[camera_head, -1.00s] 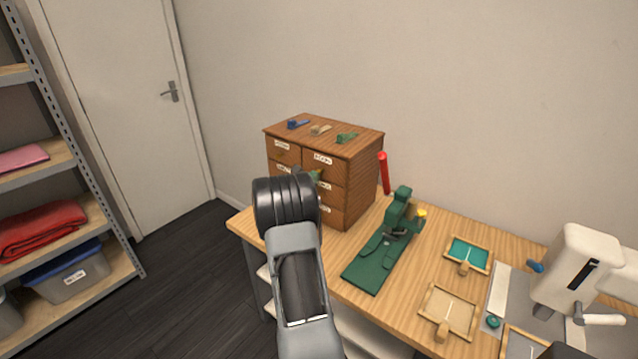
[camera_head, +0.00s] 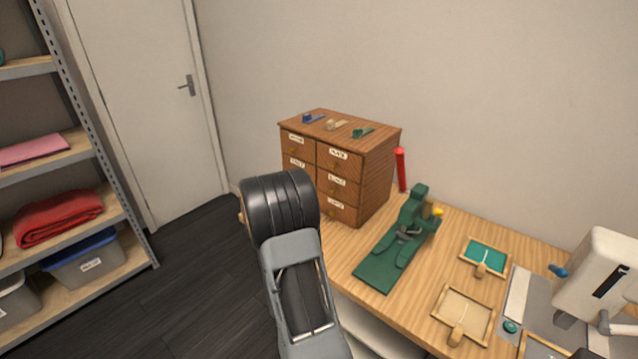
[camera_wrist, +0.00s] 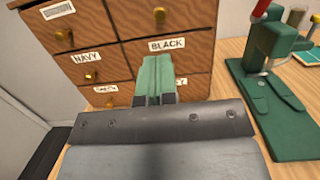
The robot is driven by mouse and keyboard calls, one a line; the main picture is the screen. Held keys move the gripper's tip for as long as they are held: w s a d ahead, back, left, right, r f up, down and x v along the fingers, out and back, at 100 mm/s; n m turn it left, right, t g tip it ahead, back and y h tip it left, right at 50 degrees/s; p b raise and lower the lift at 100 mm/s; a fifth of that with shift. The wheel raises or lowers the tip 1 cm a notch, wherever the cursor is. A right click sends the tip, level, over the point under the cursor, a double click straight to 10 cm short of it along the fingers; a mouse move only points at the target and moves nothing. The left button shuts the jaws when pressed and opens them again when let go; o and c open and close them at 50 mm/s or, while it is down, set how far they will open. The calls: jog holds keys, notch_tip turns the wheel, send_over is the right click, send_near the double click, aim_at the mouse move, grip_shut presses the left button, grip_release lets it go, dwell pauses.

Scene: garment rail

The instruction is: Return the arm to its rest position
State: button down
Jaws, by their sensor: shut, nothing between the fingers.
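My gripper (camera_wrist: 155,75) shows in the wrist view as two pale green fingers side by side, closed together with nothing between them. It points at the front of the wooden drawer cabinet (camera_wrist: 195,25) and covers part of the lower drawers. I cannot tell the distance, but no drawer front looks moved. In the head view my arm (camera_head: 290,255) stands in front of the table's left end and hides the gripper. The cabinet also shows there (camera_head: 375,175), with its drawers closed.
The table (camera_head: 400,305) carries a green press-like tool (camera_head: 395,250), a red upright cylinder (camera_head: 401,170), small framed trays (camera_head: 462,312) and a white machine (camera_head: 590,275). A shelf rack (camera_head: 95,150) stands left. The dark floor (camera_head: 190,275) between is clear.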

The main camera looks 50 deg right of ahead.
jog(key=shift+a+f, duration=0.2)
jog(key=shift+a, duration=0.8)
jog(key=shift+a+f, duration=0.15)
jog(key=shift+a, duration=0.85)
jog(key=s+a+f+m+g+y, duration=0.5)
jog(key=s+a+f+m+y, duration=0.2)
jog(key=s+a+m+y, duration=0.35)
jog(key=a+r+m+t+y+p, duration=0.1)
jog(key=a+r+m+t+y, duration=0.1)
jog(key=a, duration=0.5)
jog(key=s+a+r+m+t+y+p, duration=0.1)
jog(key=a+r+m+t+y+p, duration=0.1)
jog(key=a+r, duration=0.4)
jog(key=s+a+r+m+t+y+p, duration=0.1)
jog(key=a+r+m+t+y+p, duration=0.1)
jog(key=a, duration=0.7)
jog(key=r+m+t+y, duration=0.1)
jog(key=m+t+y, duration=0.1)
jog(key=y, duration=0.1)
jog(key=shift+a+r, duration=0.15)
jog(key=shift+r, duration=0.25)
